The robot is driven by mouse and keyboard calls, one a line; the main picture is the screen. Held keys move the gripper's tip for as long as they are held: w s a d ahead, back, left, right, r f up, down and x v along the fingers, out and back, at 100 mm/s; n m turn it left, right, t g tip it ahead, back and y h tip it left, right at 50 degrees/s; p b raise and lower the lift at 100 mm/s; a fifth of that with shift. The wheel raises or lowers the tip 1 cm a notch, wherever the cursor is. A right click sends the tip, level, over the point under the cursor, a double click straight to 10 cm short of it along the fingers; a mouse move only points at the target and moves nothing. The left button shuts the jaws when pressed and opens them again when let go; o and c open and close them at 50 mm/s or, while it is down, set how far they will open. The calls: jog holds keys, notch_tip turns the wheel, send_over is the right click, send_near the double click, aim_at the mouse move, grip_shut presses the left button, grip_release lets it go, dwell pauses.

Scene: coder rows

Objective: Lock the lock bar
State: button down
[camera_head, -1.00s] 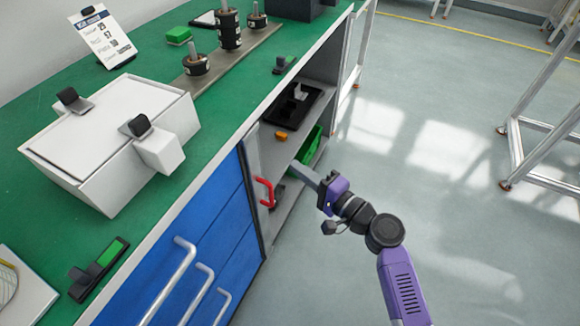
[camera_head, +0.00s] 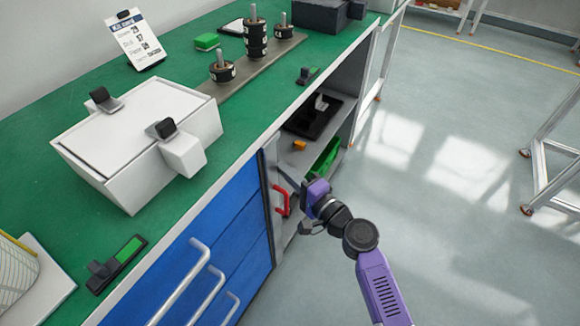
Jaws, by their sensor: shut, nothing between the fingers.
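A red handle (camera_head: 281,200) sits on the grey upright bar (camera_head: 270,190) at the right end of the blue drawers. This looks like the lock bar; I cannot tell its lock position. My gripper (camera_head: 288,175) is shut and empty, just above and right of the red handle, in front of the open shelf. The fingers point left and up. The gap between fingers and handle is small, and I cannot tell whether they touch.
Blue drawers (camera_head: 215,240) with silver handles stand left of the bar. An open shelf (camera_head: 308,155) holds a black tray and a green bin (camera_head: 326,157). The green bench top (camera_head: 190,75) bears a white box (camera_head: 130,140).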

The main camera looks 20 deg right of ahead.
aim_at(273, 177)
jog(key=shift+s+a, duration=0.55)
jog(key=shift+a, duration=0.25)
jog(key=shift+s+a, duration=0.5)
jog(key=shift+a, duration=0.25)
